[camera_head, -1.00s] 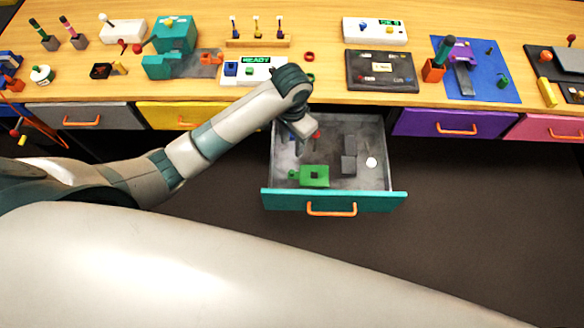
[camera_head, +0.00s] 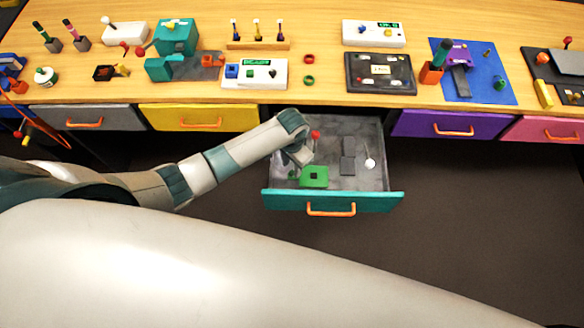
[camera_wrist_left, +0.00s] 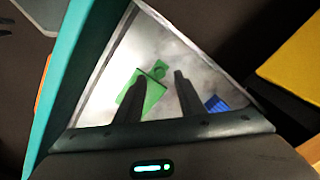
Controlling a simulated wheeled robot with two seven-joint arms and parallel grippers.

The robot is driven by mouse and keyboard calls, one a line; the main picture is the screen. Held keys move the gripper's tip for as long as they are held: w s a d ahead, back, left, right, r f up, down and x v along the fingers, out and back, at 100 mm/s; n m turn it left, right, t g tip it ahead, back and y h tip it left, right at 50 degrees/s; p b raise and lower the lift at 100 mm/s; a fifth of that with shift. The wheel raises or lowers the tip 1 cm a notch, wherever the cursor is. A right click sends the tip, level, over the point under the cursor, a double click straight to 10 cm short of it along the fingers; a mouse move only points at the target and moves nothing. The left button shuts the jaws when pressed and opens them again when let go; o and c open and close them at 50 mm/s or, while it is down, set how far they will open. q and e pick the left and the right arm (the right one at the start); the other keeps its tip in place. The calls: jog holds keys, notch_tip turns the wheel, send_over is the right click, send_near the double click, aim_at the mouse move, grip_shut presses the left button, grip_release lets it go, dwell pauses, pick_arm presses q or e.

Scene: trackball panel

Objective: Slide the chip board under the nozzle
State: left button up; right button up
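The green chip board (camera_head: 314,176) with a small dark square on it lies in the open teal-fronted drawer, near its front wall. In the left wrist view the green board (camera_wrist_left: 151,94) shows between and beyond the fingers, partly covered by one of them. My left gripper (camera_head: 297,164) is over the drawer, just behind and left of the board; its fingers (camera_wrist_left: 159,76) are apart with nothing held. Whether they touch the board I cannot tell. I cannot identify the nozzle for certain; a teal machine (camera_head: 176,37) stands on the table. My right gripper is not in view.
The drawer (camera_head: 333,202) also holds a red-topped item (camera_head: 315,135), grey blocks (camera_head: 348,155) and a white round piece (camera_head: 370,163). A blue block (camera_wrist_left: 215,103) shows in the wrist view. Panels and small tools crowd the tabletop above.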

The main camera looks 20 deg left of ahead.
aim_at(292, 172)
pick_arm(q)
jog(key=shift+f, duration=1.7)
grip_shut()
